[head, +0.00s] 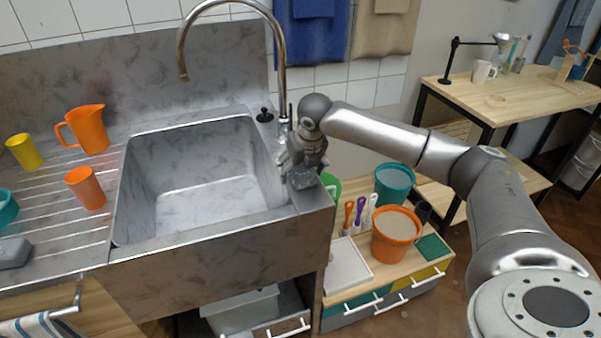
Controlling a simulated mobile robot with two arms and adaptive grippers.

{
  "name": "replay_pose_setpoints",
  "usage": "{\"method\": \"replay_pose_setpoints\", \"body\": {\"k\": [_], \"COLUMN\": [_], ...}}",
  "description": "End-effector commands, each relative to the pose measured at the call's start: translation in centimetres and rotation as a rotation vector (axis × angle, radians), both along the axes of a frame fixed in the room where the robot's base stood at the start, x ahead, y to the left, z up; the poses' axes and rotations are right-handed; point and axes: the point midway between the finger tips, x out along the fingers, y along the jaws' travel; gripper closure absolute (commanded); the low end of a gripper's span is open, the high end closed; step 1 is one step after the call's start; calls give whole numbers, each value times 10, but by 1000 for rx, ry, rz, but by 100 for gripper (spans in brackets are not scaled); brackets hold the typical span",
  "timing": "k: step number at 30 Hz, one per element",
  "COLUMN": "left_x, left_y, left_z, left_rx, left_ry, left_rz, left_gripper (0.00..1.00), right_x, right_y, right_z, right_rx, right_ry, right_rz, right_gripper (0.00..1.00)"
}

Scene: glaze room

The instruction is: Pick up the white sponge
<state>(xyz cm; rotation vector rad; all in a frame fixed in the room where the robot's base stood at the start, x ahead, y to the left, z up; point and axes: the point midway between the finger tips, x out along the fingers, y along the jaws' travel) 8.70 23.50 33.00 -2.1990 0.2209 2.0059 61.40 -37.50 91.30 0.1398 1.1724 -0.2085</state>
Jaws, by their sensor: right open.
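I cannot make out a white sponge for certain in the head view. My right gripper (302,177) is open at the right rim of the metal sink (190,243). It points down, and its fingers hide the part of the rim under them. A small grey shape shows at its fingertips; I cannot tell whether this is part of the gripper or a thing on the rim. My left gripper is not in view.
A tall curved tap (283,60) stands behind the sink, left of my right arm. An orange jug (90,130), an orange cup (86,188), a yellow cup (24,152) and a grey block (13,254) are on the drainboard. An orange bucket (395,245) stands lower right.

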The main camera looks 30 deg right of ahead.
Motion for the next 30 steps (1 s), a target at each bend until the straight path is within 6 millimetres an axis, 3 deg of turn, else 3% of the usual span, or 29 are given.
{"method": "replay_pose_setpoints", "body": {"k": [19, 28, 30], "left_x": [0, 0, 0], "left_y": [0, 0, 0], "left_z": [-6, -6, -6], "left_rx": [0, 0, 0], "left_ry": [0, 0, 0], "left_rz": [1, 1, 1], "left_gripper": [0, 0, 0], "right_x": [0, 0, -1], "right_y": [0, 0, 0], "right_z": [-4, -5, -6], "right_rx": [0, 0, 0], "right_ry": [1, 2, 3], "right_rz": [1, 1, 1], "right_gripper": [20, 58, 60]}}
